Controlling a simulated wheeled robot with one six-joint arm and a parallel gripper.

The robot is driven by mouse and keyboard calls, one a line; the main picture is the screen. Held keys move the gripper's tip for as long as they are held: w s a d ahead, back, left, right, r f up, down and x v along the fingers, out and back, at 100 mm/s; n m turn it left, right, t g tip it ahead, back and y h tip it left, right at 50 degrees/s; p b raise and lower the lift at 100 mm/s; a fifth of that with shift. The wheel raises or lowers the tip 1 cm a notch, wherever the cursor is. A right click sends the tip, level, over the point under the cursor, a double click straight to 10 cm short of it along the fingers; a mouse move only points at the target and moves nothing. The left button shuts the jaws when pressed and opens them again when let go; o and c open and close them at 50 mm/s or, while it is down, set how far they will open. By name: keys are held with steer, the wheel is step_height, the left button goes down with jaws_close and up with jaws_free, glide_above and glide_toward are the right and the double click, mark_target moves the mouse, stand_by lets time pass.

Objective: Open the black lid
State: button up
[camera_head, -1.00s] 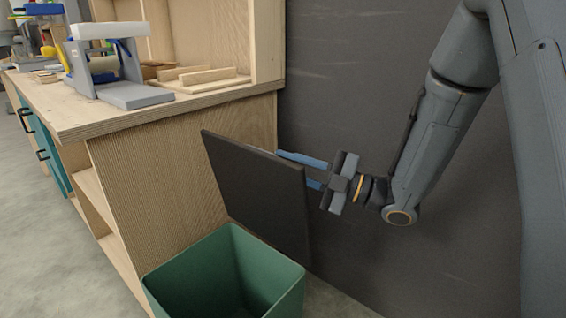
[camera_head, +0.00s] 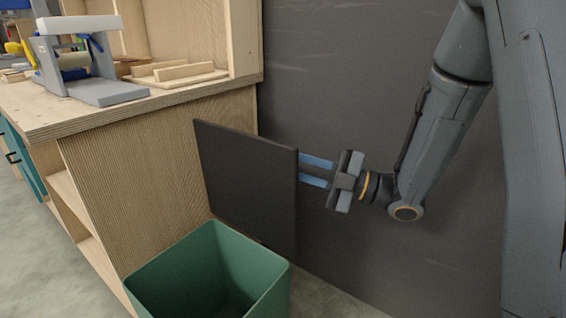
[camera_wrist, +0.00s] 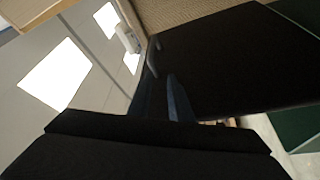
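The black lid (camera_head: 245,185) stands raised, nearly upright, above the back of the green bin (camera_head: 215,265). The bin's mouth is uncovered. My gripper (camera_head: 315,171) is at the lid's right edge, on its far side. Its two blue fingers are apart with a gap between them, and I see nothing held there. The fingertips are partly hidden by the lid in the head view. In the wrist view the dark lid (camera_wrist: 225,60) fills the upper right, close beside the fingers (camera_wrist: 167,80). Whether they touch it is unclear.
A wooden workbench (camera_head: 150,170) stands left of the bin, with a grey and white device (camera_head: 85,65) and wooden pieces (camera_head: 175,72) on top. A dark wall (camera_head: 370,90) is behind my arm. Grey floor (camera_head: 20,240) is open at the left.

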steer(key=shift+v, duration=1.8)
steer(key=shift+r, duration=0.1)
